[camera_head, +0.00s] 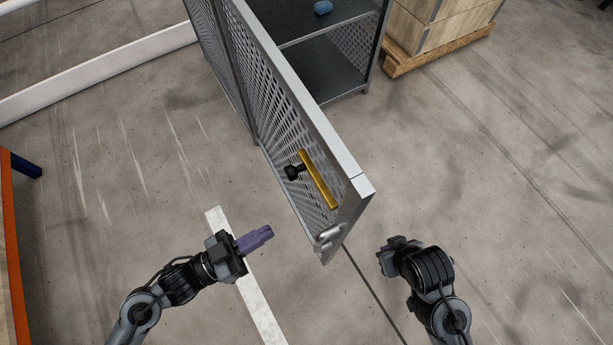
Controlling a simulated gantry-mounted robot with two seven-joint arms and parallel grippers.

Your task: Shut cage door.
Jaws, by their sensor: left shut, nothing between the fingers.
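The cage door (270,95) is a grey-framed perforated metal panel that stands open, swung out toward me from the cage (372,50). A yellow bar handle (318,180) with a black knob (292,172) sits on the door's left face near its free end. A silver latch piece (329,237) is at the low end of the door's edge. My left gripper (265,235), with purple fingers, is shut and empty, left of the door's free end and apart from it. My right gripper (384,260) is right of the door, not touching it; its fingers do not show clearly.
The cage has dark shelves (325,75) with a blue item (323,7) on the upper one. A wooden crate on a pallet (440,50) stands at the upper right. An orange upright (14,260) is at the left edge. The concrete floor right of the door is clear.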

